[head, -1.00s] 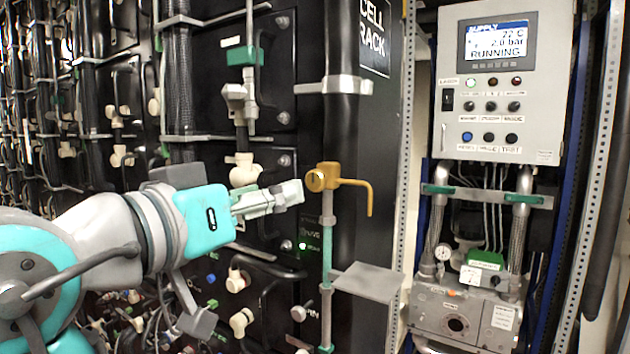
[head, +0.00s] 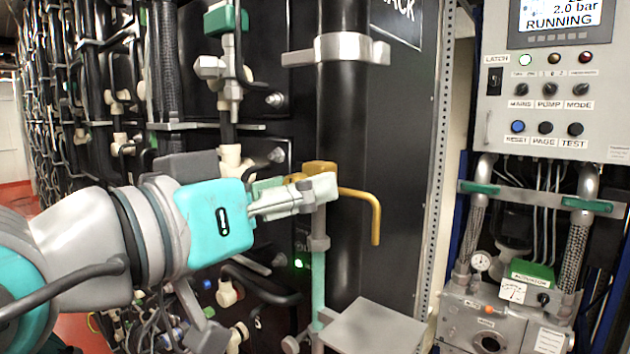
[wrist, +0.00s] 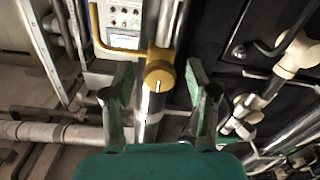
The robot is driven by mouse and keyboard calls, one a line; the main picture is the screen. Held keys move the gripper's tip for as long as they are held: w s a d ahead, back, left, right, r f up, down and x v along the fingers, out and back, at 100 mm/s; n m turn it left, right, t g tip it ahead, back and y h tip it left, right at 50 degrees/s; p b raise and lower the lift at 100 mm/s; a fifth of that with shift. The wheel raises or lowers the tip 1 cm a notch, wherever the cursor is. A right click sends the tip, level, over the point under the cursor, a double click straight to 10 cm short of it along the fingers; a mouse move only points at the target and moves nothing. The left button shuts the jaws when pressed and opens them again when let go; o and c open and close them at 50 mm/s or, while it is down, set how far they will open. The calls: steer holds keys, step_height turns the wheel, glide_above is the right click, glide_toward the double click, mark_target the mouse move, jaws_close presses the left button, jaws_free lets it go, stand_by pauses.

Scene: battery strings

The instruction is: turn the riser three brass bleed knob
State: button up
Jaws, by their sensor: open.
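A brass bleed knob (wrist: 158,78) with a pale line across its face shows in the wrist view, between my two fingertips. In the head view its brass body (head: 319,167) sits on top of a thin riser pipe, with a bent brass spout (head: 374,215) to the right; my fingers hide the knob's face. My gripper (head: 318,186) is open, with its fingers at the brass fitting. In the wrist view the gripper (wrist: 159,75) has a finger on each side of the knob, with gaps visible. No riser number is readable.
A grey flat plate (head: 372,328) juts out below the fitting. A thick black pipe (head: 343,120) stands close behind it. A control cabinet (head: 552,110) reads RUNNING at the right, above a pump unit (head: 487,320). Black rack modules with pipes fill the left.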

steer(key=shift+w+d, duration=0.15)
steer(key=shift+w, duration=0.05)
steer(key=shift+c, duration=0.3)
jaws_close()
